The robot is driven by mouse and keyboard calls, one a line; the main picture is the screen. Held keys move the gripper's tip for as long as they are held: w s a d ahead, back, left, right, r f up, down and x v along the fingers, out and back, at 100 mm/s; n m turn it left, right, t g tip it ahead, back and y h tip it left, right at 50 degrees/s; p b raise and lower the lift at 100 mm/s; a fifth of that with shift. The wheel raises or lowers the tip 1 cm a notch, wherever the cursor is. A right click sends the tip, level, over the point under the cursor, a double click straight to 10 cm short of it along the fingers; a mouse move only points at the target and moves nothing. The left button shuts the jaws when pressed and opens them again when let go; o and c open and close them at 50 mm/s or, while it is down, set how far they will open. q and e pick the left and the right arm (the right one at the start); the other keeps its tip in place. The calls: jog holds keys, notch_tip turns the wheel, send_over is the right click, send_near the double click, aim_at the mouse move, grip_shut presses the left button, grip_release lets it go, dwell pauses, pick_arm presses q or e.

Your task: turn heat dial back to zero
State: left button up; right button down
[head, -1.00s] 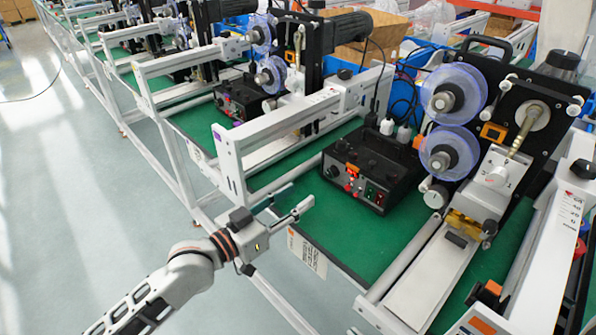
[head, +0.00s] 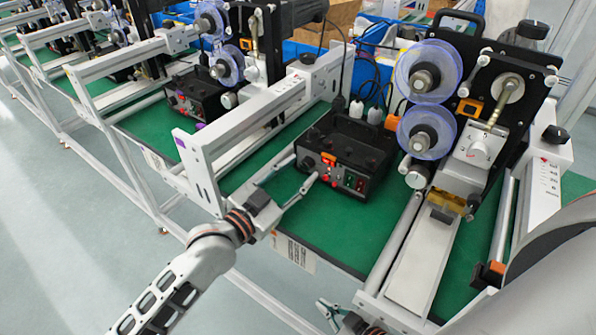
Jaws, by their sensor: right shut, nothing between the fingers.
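The black control box (head: 355,152) stands on the green bench top near the middle. A round dark knob (head: 308,162), which looks like the heat dial, is at the left of its front panel; its setting is too small to read. Red buttons and lit green and red switches (head: 355,182) are to its right. My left gripper (head: 304,167) is open, with its fingertips spread at the front left of the panel, around the knob in the picture; I cannot tell whether they touch it. My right gripper (head: 325,306) is shut and empty at the bottom, below the bench's front edge.
A white frame rail (head: 250,125) runs close to the left of the box. The coder with clear blue reels (head: 428,70) stands to the right, beside a metal plate (head: 425,260). A similar box (head: 195,92) sits further left. Bare green bench (head: 350,230) lies before the box.

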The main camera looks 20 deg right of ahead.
pick_arm(q)
jog(key=shift+w+d, duration=0.15)
jog(key=shift+d, duration=0.15)
grip_shut()
jog(key=shift+r+n+p, duration=0.1)
jog(key=shift+n+p, duration=0.4)
jog(key=shift+n, duration=3)
grip_release()
jog(key=shift+a, duration=0.1)
